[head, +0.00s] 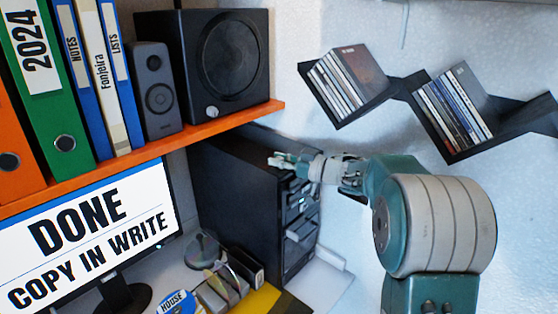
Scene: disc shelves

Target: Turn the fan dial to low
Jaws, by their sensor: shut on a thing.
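A black computer tower (240,185) stands on the desk below the orange shelf in the head view. Its front, with several drive bays, faces right. My gripper (279,161) comes in from the right and is at the upper front edge of the tower. It is shut on what I take to be the fan dial, at the tower's top front. The dial itself is hidden by the fingers, so its setting cannot be read.
An orange shelf (215,125) above holds binders, a small speaker (154,90) and a large speaker (222,58). Black wall racks with discs (452,108) hang above my arm. A monitor (85,235) and desk clutter (222,285) lie at lower left.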

